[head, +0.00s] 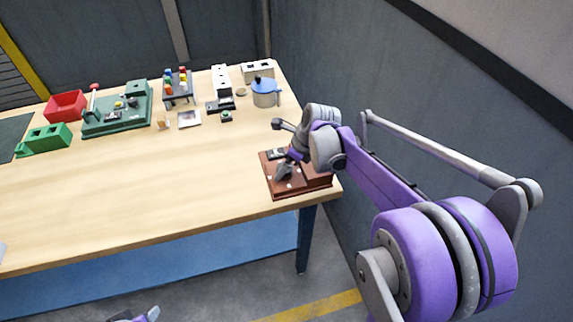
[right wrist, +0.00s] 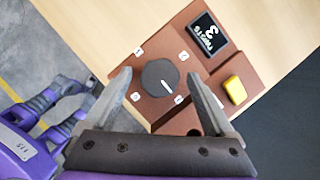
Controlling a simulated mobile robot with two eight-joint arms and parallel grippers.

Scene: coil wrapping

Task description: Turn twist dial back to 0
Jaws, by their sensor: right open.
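The twist dial (right wrist: 160,77) is a round black knob with a white pointer line, on a brown box (head: 318,181) at the table's right end. Small white labels surround it, and the pointer aims at the lower-right label in the right wrist view. A small black display (right wrist: 207,38) on the box reads 3. My right gripper (right wrist: 158,84) is open, its fingers on either side of the dial with gaps; contact is not visible. In the head view my right gripper (head: 285,172) covers the dial. A grey and purple tip, likely my left gripper (head: 140,315), is cut off at the bottom edge.
A yellow button (right wrist: 235,90) sits beside the dial on the box. A blue-lidded pot (head: 265,93), green station (head: 118,112), red bin (head: 66,106) and small parts stand at the back. The table's middle is clear. A grey wall is close on the right.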

